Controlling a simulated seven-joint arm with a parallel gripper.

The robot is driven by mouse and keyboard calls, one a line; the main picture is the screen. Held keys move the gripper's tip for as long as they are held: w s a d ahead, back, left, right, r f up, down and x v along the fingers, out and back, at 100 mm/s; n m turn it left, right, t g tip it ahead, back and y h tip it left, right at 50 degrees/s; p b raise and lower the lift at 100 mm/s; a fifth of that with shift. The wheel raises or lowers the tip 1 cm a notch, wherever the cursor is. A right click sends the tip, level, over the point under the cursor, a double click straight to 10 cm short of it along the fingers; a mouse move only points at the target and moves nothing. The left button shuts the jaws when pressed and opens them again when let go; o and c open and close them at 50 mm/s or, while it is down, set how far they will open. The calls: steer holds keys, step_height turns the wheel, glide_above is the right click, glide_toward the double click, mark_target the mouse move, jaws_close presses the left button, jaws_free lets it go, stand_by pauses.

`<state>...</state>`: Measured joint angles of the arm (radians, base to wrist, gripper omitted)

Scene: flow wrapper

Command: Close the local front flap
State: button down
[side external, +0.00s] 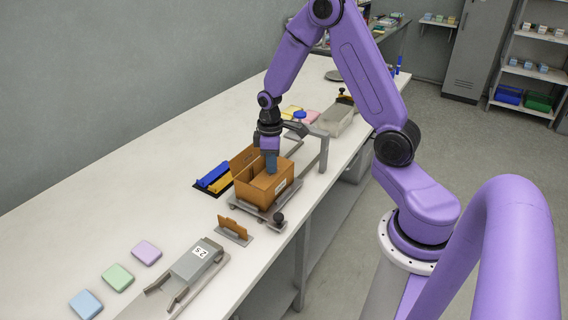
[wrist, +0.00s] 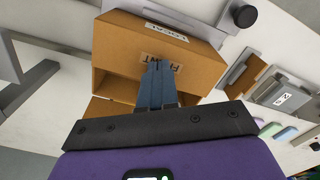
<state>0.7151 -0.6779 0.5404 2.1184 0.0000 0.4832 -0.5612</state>
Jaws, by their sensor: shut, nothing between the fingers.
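A brown cardboard box (side external: 263,194) stands on a grey fixture on the bench. Its front flap (wrist: 190,67), with a "FRONT" label, lies over part of the opening in the wrist view; a gap into the box shows below it. Its exact angle is hard to tell. Another flap (side external: 242,158) stands raised on the box's left side in the side view. My gripper (side external: 271,170) is shut and empty, pointing down at the front flap. In the wrist view its fingertips (wrist: 158,66) are at the label, seemingly touching the flap, and partly hide it.
A grey metal frame (side external: 324,150) stands close to the right of the box. A small brown plate on a stand (side external: 233,228) is in front.

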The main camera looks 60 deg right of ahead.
steer(key=shift+r, duration=3.45)
steer(key=s+a+r+n, duration=0.3)
steer(key=s+a+r, duration=0.2)
steer(key=s+a, duration=0.7)
steer(key=s+a+r+n, duration=0.2)
steer(key=s+a+n, duration=0.1)
steer(key=s, duration=1.1)
steer(key=shift+a+n, duration=0.15)
steer(key=shift+n, duration=0.15)
